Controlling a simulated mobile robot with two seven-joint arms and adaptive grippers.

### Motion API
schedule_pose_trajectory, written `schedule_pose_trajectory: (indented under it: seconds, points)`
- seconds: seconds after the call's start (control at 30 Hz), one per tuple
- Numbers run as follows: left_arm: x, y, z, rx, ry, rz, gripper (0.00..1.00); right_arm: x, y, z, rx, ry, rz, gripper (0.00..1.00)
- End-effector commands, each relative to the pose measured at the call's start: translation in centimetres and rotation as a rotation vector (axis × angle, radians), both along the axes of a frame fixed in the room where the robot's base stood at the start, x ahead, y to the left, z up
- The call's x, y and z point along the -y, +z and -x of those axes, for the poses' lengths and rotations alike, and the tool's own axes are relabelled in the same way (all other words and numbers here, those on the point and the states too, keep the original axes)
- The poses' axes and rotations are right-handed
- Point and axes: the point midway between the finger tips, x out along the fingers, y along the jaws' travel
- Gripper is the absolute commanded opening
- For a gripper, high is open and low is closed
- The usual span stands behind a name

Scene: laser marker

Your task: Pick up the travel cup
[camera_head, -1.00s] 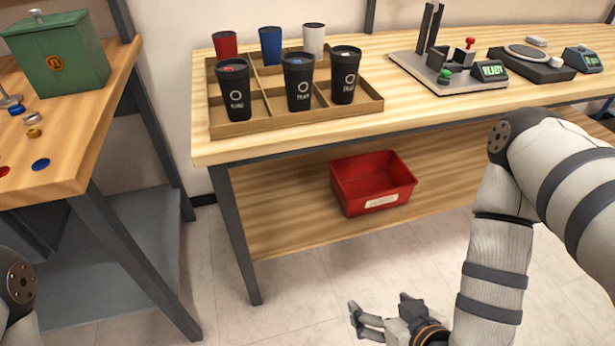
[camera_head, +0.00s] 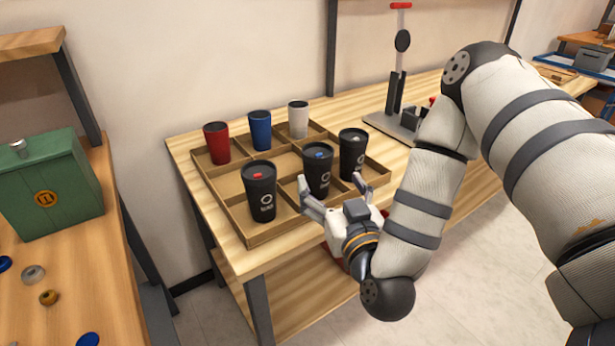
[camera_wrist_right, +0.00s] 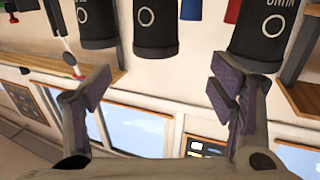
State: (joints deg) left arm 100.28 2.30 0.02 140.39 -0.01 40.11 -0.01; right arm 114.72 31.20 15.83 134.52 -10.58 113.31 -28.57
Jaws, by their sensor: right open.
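Three black travel cups stand upright in the front row of a wooden tray (camera_head: 266,235): one with a red-marked lid (camera_head: 260,192), one with a blue-marked lid (camera_head: 318,168), and one at the right (camera_head: 352,152). Behind them stand a red cup (camera_head: 217,143), a blue cup (camera_head: 260,130) and a white cup (camera_head: 298,119). My right gripper (camera_head: 333,187) is open and empty at the tray's front edge, fingers toward the blue-lidded cup. In the right wrist view, a black cup (camera_wrist_right: 155,28) appears beyond and between the open fingers (camera_wrist_right: 158,82). My left gripper is out of view.
A marker stand (camera_head: 399,75) is at the back right of the bench, partly hidden by my right arm. A green box (camera_head: 50,184) and small loose discs are on the left bench. Bare wood (camera_head: 185,160) lies left of the tray.

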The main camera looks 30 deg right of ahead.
Motion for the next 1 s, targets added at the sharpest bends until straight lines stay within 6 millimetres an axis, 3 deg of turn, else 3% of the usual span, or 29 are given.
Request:
schedule_pose_trajectory:
  seconds: [0.23,0.6,0.9,1.0]
  points:
    - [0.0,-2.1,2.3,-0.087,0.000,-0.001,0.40,1.5,-0.8,-4.2,-0.006,-0.010,0.004,0.77]
    - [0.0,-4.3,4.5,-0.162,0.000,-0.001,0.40,3.1,-0.3,-9.8,-0.004,-0.008,0.005,0.77]
    - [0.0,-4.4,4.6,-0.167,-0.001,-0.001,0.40,3.4,0.4,-10.9,0.002,-0.006,0.004,0.77]
    - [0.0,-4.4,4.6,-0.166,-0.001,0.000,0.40,3.4,0.4,-10.9,0.002,-0.006,0.004,0.58]
